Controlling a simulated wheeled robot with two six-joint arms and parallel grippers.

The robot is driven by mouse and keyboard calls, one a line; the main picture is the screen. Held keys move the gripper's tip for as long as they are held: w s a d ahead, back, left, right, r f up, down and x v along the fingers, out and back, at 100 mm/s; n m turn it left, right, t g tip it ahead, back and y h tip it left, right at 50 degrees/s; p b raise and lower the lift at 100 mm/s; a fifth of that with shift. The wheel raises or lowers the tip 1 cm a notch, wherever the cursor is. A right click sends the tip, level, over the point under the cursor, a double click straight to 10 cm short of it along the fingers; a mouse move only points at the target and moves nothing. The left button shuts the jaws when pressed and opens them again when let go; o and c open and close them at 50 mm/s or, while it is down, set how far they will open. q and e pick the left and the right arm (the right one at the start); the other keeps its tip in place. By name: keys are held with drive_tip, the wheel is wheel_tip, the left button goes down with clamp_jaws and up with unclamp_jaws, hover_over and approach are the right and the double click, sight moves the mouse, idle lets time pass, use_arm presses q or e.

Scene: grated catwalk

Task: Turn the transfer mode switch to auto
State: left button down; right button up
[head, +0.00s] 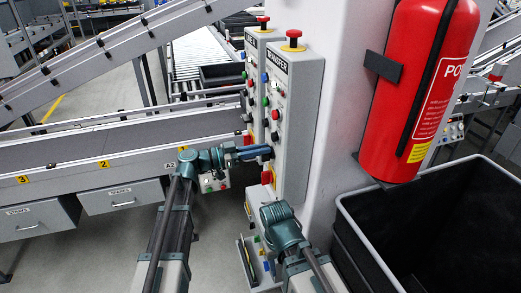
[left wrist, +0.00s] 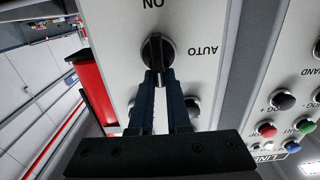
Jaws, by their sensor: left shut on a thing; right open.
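The transfer panel (head: 303,75) is the nearer grey control box on the white column, labelled along its top. The black transfer mode switch (left wrist: 152,46) shows in the left wrist view, with an AUTO label (left wrist: 204,50) to its right and a partly cut-off label above it. Its handle runs roughly up and down in that picture; its pointer mark is not clear. My left gripper (head: 266,152) is at the lower part of the panel, its fingers (left wrist: 160,76) shut on the switch handle. My right gripper (head: 275,213) is low, below the panel and apart from it; its fingers are mostly hidden.
A second control box (head: 256,75) stands just left of the panel. A red fire extinguisher (head: 428,80) hangs to the right, above a black bin (head: 372,220). A conveyor (head: 120,150) with drawers runs along the left.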

use_arm(q)
drive_tip(key=shift+w+n, duration=0.1)
drive_tip(key=shift+n, duration=0.2)
drive_tip(key=n, duration=0.4)
drive_tip(key=shift+w+a+f, duration=0.1)
drive_tip(key=shift+w+a, duration=0.1)
drive_tip(key=shift+w, duration=0.15)
drive_tip(key=n, duration=0.4)
drive_tip(key=shift+w+a+f+n+b, duration=0.1)
drive_tip(key=shift+w+f+n+b, duration=0.2)
drive_tip(key=shift+w+b, duration=0.1)
drive_tip(key=shift+w+a+f+n+b, duration=0.1)
drive_tip(key=shift+f+n+b, duration=0.15)
drive_tip(key=shift+n, duration=1.2)
drive_tip(key=shift+w+d+f+n+b, duration=0.1)
drive_tip(key=shift+f+n+b, duration=0.15)
drive_tip(key=shift+n, duration=1.15)
drive_tip(key=shift+a+f+n+b, duration=0.1)
drive_tip(key=shift+f+n+b, duration=0.15)
drive_tip(key=shift+n, duration=1.2)
drive_tip(key=c, duration=0.9)
unclamp_jaws()
drive_tip(key=shift+a, duration=0.1)
